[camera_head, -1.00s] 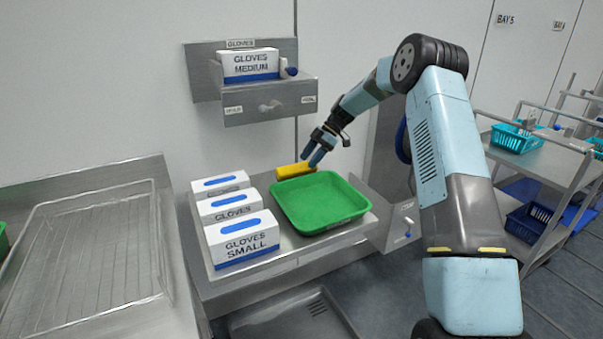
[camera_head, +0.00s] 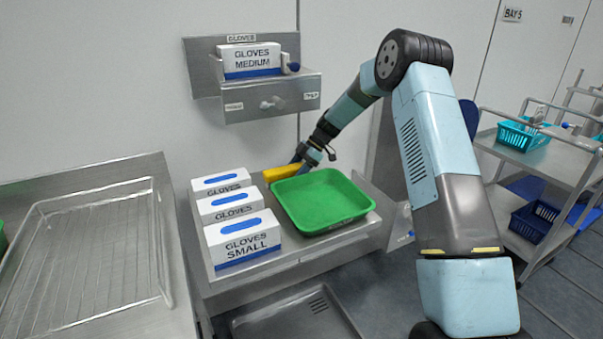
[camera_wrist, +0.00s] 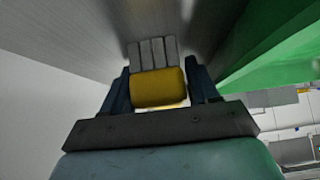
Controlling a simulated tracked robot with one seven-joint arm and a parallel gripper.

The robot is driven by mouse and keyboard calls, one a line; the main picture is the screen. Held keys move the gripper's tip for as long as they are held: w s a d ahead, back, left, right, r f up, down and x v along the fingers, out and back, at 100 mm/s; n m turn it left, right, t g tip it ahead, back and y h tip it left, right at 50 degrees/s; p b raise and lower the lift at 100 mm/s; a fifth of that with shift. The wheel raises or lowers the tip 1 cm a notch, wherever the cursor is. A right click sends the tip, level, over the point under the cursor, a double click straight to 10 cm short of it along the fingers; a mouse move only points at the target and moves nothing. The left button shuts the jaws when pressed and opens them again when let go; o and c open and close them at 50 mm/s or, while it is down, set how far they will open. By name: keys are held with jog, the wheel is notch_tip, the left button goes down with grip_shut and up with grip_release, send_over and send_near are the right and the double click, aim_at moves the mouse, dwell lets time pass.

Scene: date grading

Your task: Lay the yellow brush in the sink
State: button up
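The yellow brush (camera_head: 281,172) is behind the green tray, near the rearmost glove box. My gripper (camera_head: 302,158) reaches down from the right and is on the brush. In the wrist view the yellow brush (camera_wrist: 157,88) fills the space between both fingers, with a grey banded part beyond it. The fingers of my gripper (camera_wrist: 158,92) appear closed against its sides. I cannot tell whether the brush touches the bench. A low steel basin (camera_head: 265,325) with drain slots shows at the bottom; I cannot tell for sure that it is the sink.
A green tray (camera_head: 362,204) and several white glove boxes (camera_head: 243,242) stand on the steel bench (camera_head: 300,255). A wall shelf (camera_head: 270,97) holds another glove box. A wire rack (camera_head: 85,240) lies on the left steel unit. A trolley (camera_head: 545,160) with blue baskets stands right.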

jog(key=shift+r, duration=0.15)
jog(key=c, duration=0.9)
